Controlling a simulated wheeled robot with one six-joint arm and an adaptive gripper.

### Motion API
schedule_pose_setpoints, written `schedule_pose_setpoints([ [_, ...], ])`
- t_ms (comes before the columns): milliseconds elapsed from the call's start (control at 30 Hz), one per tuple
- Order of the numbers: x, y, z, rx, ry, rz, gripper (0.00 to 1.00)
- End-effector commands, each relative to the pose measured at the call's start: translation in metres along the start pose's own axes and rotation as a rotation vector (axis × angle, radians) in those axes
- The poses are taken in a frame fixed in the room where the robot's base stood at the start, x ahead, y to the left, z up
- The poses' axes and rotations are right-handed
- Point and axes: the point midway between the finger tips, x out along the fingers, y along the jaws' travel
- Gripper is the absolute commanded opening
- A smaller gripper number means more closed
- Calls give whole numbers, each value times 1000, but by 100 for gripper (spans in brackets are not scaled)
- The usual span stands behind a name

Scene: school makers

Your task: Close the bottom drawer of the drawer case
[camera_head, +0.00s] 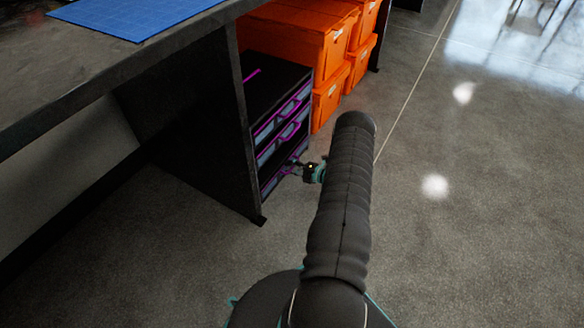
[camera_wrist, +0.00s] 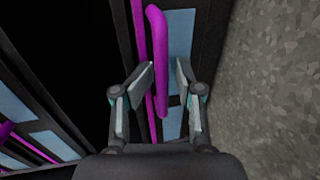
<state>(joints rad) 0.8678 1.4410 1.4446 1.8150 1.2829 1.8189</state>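The drawer case (camera_head: 276,84) is black with purple trim and stands on the floor under the table. Its bottom drawer (camera_head: 271,184) shows low in the case, partly hidden by the table's side panel; how far out it sits is hard to tell. In the wrist view a purple handle (camera_wrist: 157,50) runs along a blue-grey drawer front, with a wide dark area to its left. My gripper (camera_wrist: 164,70) is open, its fingertips on either side of the handle's line. In the head view my gripper (camera_head: 299,168) is small, beside the lower drawers and partly hidden by my arm.
The table's dark side panel (camera_head: 190,125) stands just left of the case. Orange boxes (camera_head: 295,38) are stacked behind it. A blue mat (camera_head: 135,12) lies on the tabletop. The grey floor (camera_head: 480,200) to the right is clear.

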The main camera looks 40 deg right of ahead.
Motion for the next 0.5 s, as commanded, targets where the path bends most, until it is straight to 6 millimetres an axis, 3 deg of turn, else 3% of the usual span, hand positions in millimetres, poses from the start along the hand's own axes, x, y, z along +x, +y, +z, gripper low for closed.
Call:
schedule_pose_setpoints([
  [300,-8,-1,3,3,-8,0,36],
  [500,-33,0,4,3,-9,1,36],
])
